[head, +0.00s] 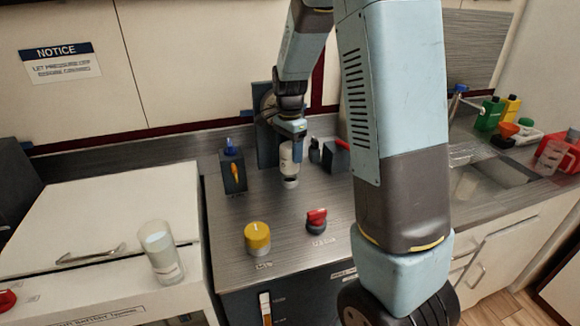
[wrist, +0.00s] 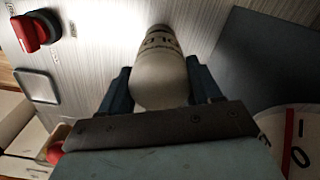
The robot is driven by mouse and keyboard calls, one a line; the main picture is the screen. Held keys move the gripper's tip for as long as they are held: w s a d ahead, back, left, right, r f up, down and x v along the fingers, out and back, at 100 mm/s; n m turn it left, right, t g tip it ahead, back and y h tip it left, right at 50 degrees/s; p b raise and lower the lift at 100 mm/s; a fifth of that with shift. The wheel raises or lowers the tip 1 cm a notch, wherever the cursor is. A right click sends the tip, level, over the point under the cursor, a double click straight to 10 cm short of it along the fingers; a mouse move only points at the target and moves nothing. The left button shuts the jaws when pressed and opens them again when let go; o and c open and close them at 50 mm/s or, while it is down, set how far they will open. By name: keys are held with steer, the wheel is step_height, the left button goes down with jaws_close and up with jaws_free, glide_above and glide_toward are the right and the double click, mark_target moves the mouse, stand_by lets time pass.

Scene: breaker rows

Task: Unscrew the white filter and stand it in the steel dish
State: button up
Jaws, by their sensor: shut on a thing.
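The white filter (head: 287,158) stands about upright at the back of the steel-topped counter, above a small pale round base (head: 291,182). I cannot tell whether it still touches that base. My gripper (head: 291,141) comes down on it from above and is shut on it. In the wrist view the filter (wrist: 160,78) sits between both fingers, with dark lettering on its side. A square, metal-rimmed shallow tray (wrist: 37,86) shows at the left of the wrist view and may be the steel dish. I cannot make it out in the head view, where my arm covers much of the counter.
A yellow knob (head: 257,238) and a red knob (head: 317,220) stand in front of the filter. A dark box with an orange lever (head: 233,170) is to its left. A glass (head: 160,252) stands on the white left unit. Bottles and a sink (head: 490,185) are right.

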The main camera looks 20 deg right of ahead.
steer(key=shift+r, duration=0.9)
